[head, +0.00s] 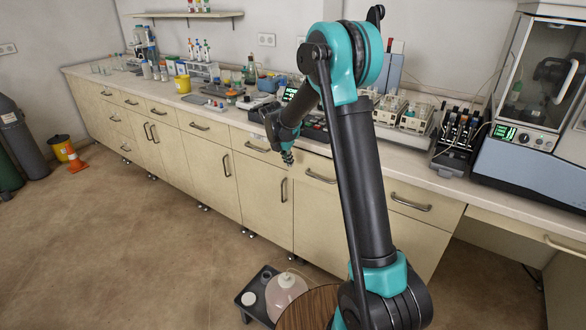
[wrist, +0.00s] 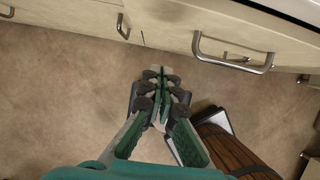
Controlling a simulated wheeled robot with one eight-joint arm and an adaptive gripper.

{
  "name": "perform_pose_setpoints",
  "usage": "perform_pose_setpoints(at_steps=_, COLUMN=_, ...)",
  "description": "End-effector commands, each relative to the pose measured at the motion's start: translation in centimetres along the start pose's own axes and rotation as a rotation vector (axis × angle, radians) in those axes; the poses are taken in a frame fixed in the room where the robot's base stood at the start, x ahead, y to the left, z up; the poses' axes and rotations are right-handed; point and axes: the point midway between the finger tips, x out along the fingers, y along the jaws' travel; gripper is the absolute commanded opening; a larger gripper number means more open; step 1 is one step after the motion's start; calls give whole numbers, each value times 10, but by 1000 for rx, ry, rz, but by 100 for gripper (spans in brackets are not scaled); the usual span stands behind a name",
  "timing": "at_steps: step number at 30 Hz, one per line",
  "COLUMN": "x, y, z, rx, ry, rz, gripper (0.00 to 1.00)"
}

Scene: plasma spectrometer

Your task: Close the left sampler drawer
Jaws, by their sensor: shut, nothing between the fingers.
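My gripper (head: 288,157) hangs in front of the cabinet fronts, below the counter edge, in the head view. In the wrist view its fingers (wrist: 162,82) are together and empty, over the floor, apart from the handles. On the bench right of my arm stand two clear-walled sampler units, a left one (head: 389,108) and a right one (head: 416,117), with pale contents. They are small in the head view and my arm stands close to their left side. I cannot tell how far either drawer is out. The wrist view does not show them.
The long counter (head: 455,184) has cabinet drawers with projecting handles (wrist: 236,60). A spectrometer (head: 530,155) stands at the right, with a dark pump unit (head: 458,137) beside it. A jug (head: 286,292) and round wooden top (head: 305,310) are low in front. Floor at left is open.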

Motion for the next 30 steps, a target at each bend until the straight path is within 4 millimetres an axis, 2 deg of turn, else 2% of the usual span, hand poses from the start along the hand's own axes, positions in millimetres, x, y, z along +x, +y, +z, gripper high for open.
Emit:
perform_pose_setpoints(at_steps=1, x=-10, y=0, z=0, rx=0, ry=0, rz=0, gripper=0)
perform_pose_setpoints(at_steps=4, x=-25, y=0, z=0, rx=0, ry=0, rz=0, gripper=0)
perform_pose_setpoints(at_steps=9, x=-40, y=0, z=0, rx=-1, ry=0, rz=0, gripper=0)
perform_pose_setpoints(at_steps=11, x=-42, y=-7, z=2, rx=1, ry=0, rz=0, gripper=0)
perform_pose_setpoints(at_steps=14, x=-42, y=-36, z=7, rx=4, ry=1, rz=-2, gripper=0)
perform_pose_setpoints(at_steps=21, x=-41, y=-155, z=9, rx=7, ry=2, rz=-2, gripper=0)
perform_pose_setpoints(at_steps=24, x=-41, y=-192, z=3, rx=5, ry=2, rz=-1, gripper=0)
perform_pose_setpoints(at_steps=27, x=-40, y=-214, z=-2, rx=2, ry=1, rz=0, gripper=0)
perform_pose_setpoints(at_steps=30, x=-39, y=-222, z=-4, rx=1, ry=-1, rz=0, gripper=0)
